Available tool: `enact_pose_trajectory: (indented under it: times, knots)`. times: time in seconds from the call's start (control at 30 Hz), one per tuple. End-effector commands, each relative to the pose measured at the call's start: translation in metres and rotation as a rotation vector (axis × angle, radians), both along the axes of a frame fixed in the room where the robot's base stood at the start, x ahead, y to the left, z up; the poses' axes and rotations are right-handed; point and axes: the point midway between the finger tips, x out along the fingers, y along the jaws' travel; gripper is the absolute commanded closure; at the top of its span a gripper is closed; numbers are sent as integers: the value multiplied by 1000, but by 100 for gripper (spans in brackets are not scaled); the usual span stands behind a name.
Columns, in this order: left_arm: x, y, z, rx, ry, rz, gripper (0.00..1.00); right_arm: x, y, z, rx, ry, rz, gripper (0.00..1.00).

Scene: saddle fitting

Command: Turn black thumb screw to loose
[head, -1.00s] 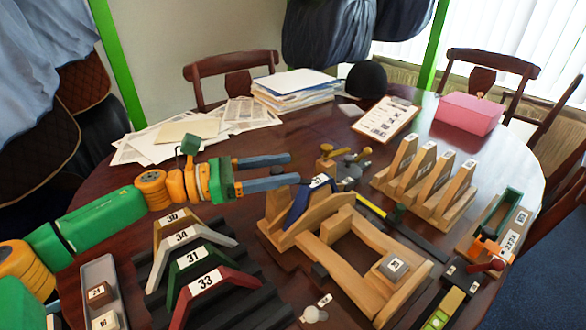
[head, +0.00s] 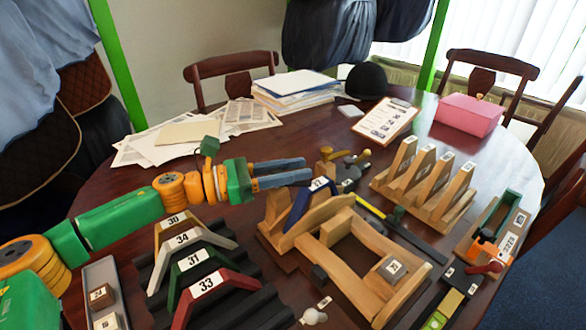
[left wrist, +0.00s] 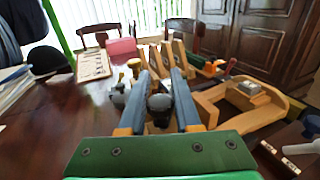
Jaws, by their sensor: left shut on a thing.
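My left gripper (head: 308,171) reaches in from the left, level above the table, behind the numbered saddles and left of the wooden fixture. Its two blue-grey fingers are apart but closed in on something. In the left wrist view, a dark rounded knob (left wrist: 160,102), apparently the black thumb screw, sits between the fingers of the left gripper (left wrist: 160,75). Its lower part is hidden, and I cannot make it out in the head view. The wooden fixture (head: 345,285) carries a blue saddle (head: 297,207) labelled 32. My right gripper is not in view.
Saddles numbered 30, 34, 31 and 33 (head: 208,283) stand on a black ribbed rack in front of my left arm. Brass-knobbed hardware (head: 345,160) lies just beyond the fingertips. A slotted wooden rack (head: 425,200) stands to the right. Papers (head: 170,145) lie behind my arm.

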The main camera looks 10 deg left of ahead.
Motion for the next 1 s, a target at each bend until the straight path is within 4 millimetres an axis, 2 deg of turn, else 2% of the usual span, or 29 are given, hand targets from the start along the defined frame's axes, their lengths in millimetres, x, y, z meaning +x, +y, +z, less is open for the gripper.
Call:
enact_pose_trajectory:
  times: [0.37, 1.0]
  knots:
    - [5, 4, 2, 0, 2, 245, 100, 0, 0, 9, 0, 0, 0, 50]
    - [13, 18, 6, -4, 7, 852, 100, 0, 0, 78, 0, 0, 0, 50]
